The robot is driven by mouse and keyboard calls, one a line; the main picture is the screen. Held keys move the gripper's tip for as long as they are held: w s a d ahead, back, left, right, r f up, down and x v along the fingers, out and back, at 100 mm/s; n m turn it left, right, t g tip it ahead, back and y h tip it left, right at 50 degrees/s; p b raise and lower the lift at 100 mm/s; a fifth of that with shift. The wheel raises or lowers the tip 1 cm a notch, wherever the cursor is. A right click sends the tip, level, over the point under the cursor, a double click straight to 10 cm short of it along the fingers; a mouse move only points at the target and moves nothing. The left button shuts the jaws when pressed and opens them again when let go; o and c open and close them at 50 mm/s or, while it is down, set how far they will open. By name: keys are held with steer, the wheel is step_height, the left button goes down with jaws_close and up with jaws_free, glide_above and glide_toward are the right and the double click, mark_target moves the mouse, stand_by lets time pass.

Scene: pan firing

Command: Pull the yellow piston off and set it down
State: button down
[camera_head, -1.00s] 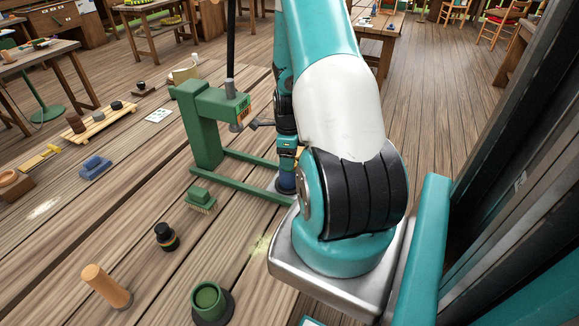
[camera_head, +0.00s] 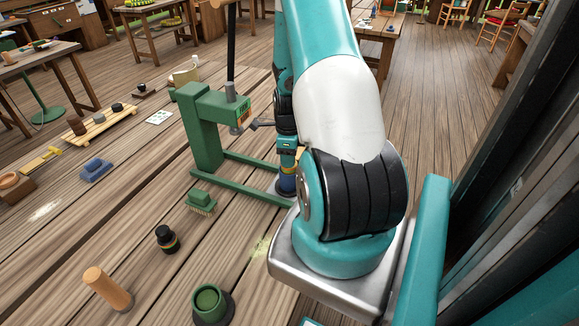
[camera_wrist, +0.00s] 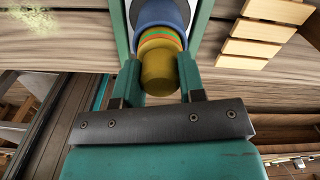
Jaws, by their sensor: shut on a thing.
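The yellow piston (camera_wrist: 158,66) shows in the wrist view as a rounded yellow cylinder, with orange and green bands beyond it. My gripper (camera_wrist: 159,78) is shut on it, one teal finger on each side. A blue holder (camera_wrist: 163,12) rings the banded part at the top of the wrist view. In the head view the blue holder (camera_head: 286,186) stands near the green press's base, with a bit of yellow above it. My arm hides much of this spot. I cannot tell how deep the piston sits in the holder.
The green press (camera_head: 205,135) with its black lever (camera_head: 231,60) stands just left of my gripper.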

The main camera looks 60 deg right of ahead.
steer(key=shift+r+p, duration=1.4)
steer(key=shift+r, duration=0.5)
steer(key=shift+r, duration=0.1)
steer(key=shift+r+p, duration=1.55)
steer(key=shift+r, duration=0.35)
